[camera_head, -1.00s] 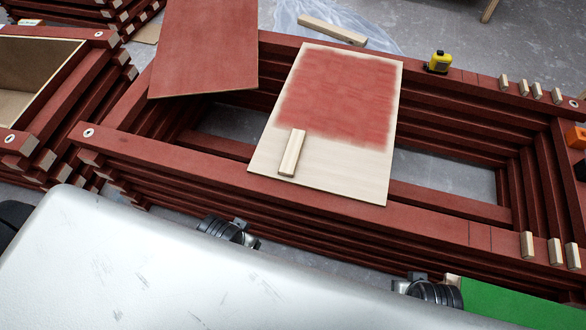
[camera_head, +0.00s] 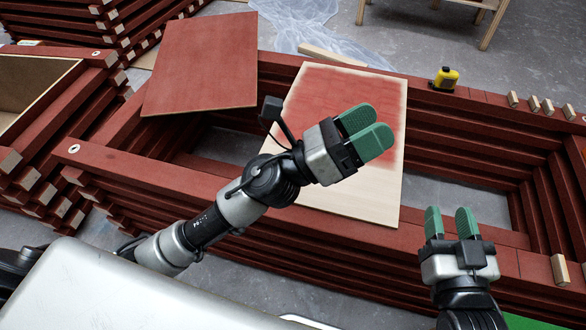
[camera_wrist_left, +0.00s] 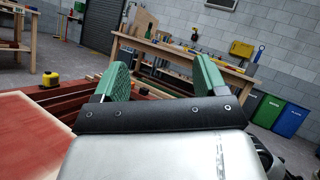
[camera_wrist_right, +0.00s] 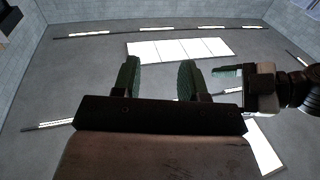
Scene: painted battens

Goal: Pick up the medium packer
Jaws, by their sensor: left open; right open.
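Short pale wooden blocks stand on the red battens, and I cannot tell which is the medium packer. Several stand along the far batten, one of them a far block (camera_head: 534,103); a near block (camera_head: 560,270) is at the lower right. My left gripper (camera_head: 362,128) is open and empty above the part-painted board (camera_head: 370,200); its fingers also show in the left wrist view (camera_wrist_left: 158,80). The pale block seen on that board earlier is hidden now. My right gripper (camera_head: 450,222) is open and empty, left of the near block; its fingers show in the right wrist view (camera_wrist_right: 160,80).
A stack of red frames (camera_head: 150,165) fills the middle. A red panel (camera_head: 205,65) lies across its left part. A yellow tape measure (camera_head: 445,78) sits on the far batten. A loose pale batten (camera_head: 333,55) and plastic sheet (camera_head: 300,25) lie behind.

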